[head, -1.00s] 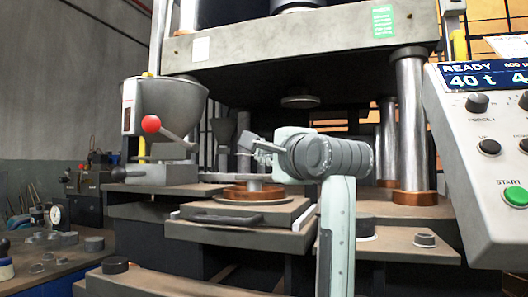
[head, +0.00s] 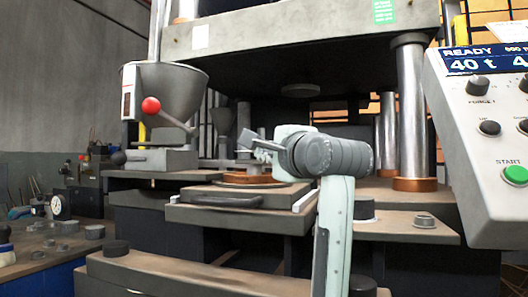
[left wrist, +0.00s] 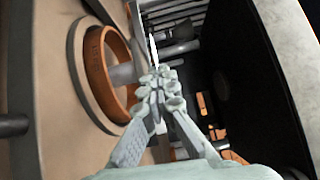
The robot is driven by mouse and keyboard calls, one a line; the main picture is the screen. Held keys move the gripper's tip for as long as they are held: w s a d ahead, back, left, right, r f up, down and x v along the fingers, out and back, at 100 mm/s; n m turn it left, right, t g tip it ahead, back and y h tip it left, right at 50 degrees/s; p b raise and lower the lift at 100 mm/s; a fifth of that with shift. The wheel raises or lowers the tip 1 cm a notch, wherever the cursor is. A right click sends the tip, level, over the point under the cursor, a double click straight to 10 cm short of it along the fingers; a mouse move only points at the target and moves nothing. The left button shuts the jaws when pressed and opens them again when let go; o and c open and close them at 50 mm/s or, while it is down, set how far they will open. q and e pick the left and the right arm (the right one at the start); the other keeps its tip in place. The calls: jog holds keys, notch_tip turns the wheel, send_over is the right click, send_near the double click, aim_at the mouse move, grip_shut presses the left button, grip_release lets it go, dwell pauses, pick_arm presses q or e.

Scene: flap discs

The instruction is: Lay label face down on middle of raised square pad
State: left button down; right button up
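My left gripper (head: 258,146) is at the press opening, just above and beside the copper ring (head: 254,179). In the left wrist view its fingers (left wrist: 160,82) are close together. A thin pale strip (left wrist: 153,48), seen edge-on, stands out from the fingertips and looks like the label; its faces cannot be told apart. The copper ring (left wrist: 108,72), with a grey post (left wrist: 124,75) in its middle, lies to the left of the fingers, apart from them. The ring rests on a flat square-edged plate (head: 246,200). I cannot make out a separate raised square pad. My right gripper does not show.
A grey hopper (head: 165,92) with a red-knobbed lever stands left of the plate. The press's upper block (head: 285,35) is above, with a steel column (head: 410,110) at right. A control panel (head: 490,150) stands at far right. A side bench (head: 40,245) holds small parts.

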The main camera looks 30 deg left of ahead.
pick_arm(q)
jog(key=shift+f, duration=0.2)
dwell(0.6)
jog(key=c, duration=2.2)
grip_release()
jog(key=o, duration=0.6)
jog(key=shift+c, duration=0.2)
jog(key=v, duration=1.2)
